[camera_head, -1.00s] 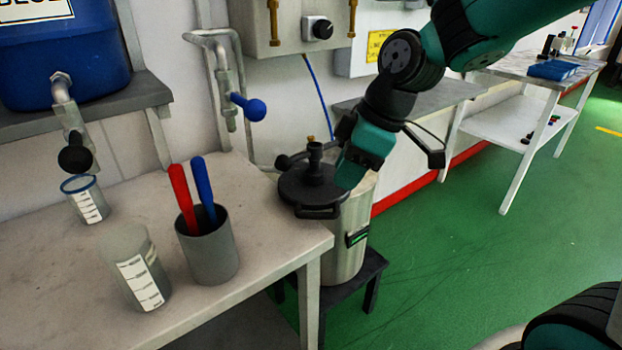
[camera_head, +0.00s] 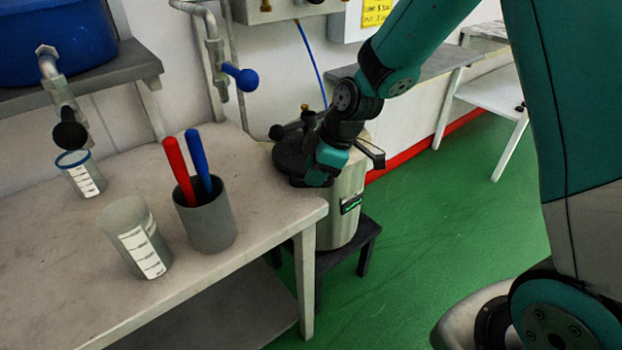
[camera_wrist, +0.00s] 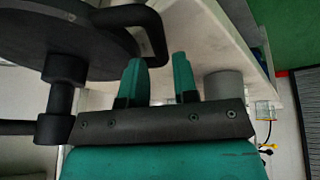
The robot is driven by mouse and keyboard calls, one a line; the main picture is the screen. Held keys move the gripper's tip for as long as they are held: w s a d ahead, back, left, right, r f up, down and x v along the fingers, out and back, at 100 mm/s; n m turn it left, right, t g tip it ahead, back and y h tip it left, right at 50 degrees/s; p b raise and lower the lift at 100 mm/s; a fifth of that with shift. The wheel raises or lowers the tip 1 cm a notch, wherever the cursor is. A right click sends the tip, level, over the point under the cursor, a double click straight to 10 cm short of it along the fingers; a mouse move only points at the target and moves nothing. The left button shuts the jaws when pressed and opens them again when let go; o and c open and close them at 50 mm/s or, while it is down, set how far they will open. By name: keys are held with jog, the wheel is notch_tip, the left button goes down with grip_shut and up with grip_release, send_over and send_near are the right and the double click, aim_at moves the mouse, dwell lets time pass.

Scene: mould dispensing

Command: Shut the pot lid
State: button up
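The pot (camera_head: 342,212) is a steel cylinder with a small dark display, on a low black stool. In the wrist view the lid (camera_wrist: 62,30) fills the upper left, with a looped side handle (camera_wrist: 157,38) and a central knob. My gripper (camera_head: 318,178) is at the lid's front right edge. In the wrist view my gripper (camera_wrist: 159,72) has its fingers apart, close to the handle's end; I cannot tell whether they touch.
The grey table (camera_head: 105,215) stands left of the pot, holding a grey cup (camera_head: 207,222) with red and blue sticks and two measuring beakers (camera_head: 137,243) (camera_head: 80,177). A blue-handled tap (camera_head: 240,77) is on the wall behind. Green floor (camera_head: 440,225) is open to the right.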

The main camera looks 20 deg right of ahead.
jog(key=shift+x, duration=1.25)
grip_shut()
jog(key=shift+d, duration=0.15)
